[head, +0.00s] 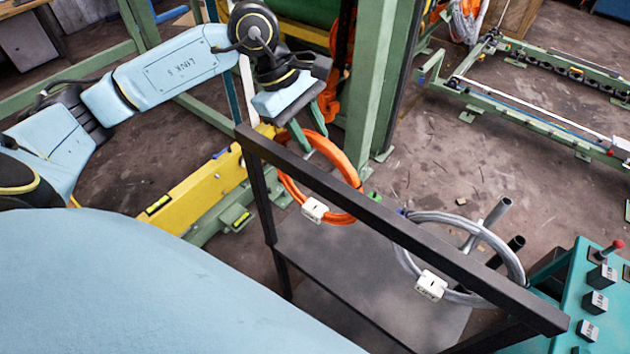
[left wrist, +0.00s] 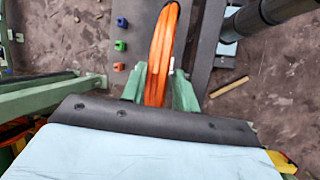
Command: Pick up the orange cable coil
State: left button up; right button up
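The orange cable coil (head: 343,166) hangs at the black rail in the head view, a white tag (head: 314,209) on its lower part. In the left wrist view the coil (left wrist: 160,55) runs as an upright orange band between the two green fingers. My left gripper (head: 312,125) is at the coil's upper part, one finger on each side. The fingers look spread wider than the band in the head view, so the gripper appears open. Whether either finger touches the coil is hard to tell. My right gripper is not in view.
A grey cable coil (head: 508,254) with a white tag hangs farther right on the black rail (head: 400,229). A dark shelf (head: 345,265) lies below. A green post (head: 378,80) stands close behind the gripper. A teal control box (head: 590,300) is at the lower right.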

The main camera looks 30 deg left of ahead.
pick_arm(q)
grip_shut()
jog(key=shift+w+r, duration=0.1)
jog(key=shift+r, duration=0.05)
dwell(0.9)
